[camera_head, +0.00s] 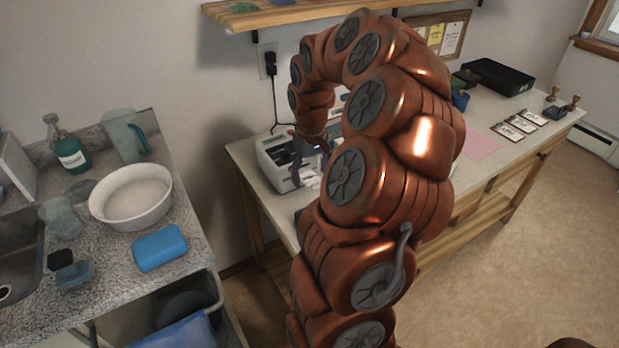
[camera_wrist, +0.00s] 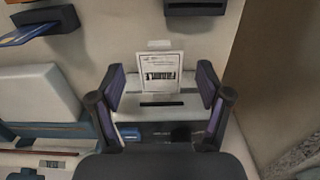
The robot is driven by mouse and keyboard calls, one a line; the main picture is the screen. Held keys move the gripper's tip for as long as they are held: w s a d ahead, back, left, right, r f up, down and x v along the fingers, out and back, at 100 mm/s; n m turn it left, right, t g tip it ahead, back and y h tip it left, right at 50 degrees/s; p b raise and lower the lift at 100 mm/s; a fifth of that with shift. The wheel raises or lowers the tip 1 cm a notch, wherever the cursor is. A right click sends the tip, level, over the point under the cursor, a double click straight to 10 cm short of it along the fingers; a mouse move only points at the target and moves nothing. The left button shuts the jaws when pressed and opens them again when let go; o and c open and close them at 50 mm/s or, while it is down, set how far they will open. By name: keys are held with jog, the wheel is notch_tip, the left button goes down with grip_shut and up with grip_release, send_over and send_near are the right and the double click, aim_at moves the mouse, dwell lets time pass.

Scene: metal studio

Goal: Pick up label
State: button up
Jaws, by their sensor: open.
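The label (camera_wrist: 160,66), a white sheet with a dark barcode, stands up behind the dark slot of a pale printer (camera_wrist: 185,108) in the wrist view. My gripper (camera_wrist: 161,78) is open, with one purple-padded finger on each side of the label. The label shows between the fingers with a gap on both sides; I cannot tell how far in depth the fingertips are from it. In the head view my gripper (camera_head: 308,146) is over the pale printer (camera_head: 274,160) on the desk, partly hidden by my arm. I cannot make out the label there.
A pale device (camera_wrist: 38,92) stands left of the printer in the wrist view. Dark holders (camera_wrist: 195,8) are above it. In the head view a wooden shelf (camera_head: 290,12) hangs over the desk, and a counter with a white bowl (camera_head: 130,198) is at left.

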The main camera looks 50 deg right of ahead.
aim_at(311, 179)
jog(key=c, duration=0.8)
jog(key=shift+o, duration=0.2)
jog(key=shift+r+p, duration=0.2)
jog(key=shift+p, duration=0.1)
jog(key=shift+r, duration=0.2)
jog(key=shift+r+b, duration=0.35)
jog(key=shift+r, duration=1.3)
jog(key=s+a+r+b, duration=0.1)
jog(key=s+a+b, duration=0.1)
jog(key=s+a, duration=0.8)
jog(key=shift+s+a+r+b, duration=0.25)
jog(key=shift+a+b, duration=0.15)
jog(key=shift+a, duration=0.45)
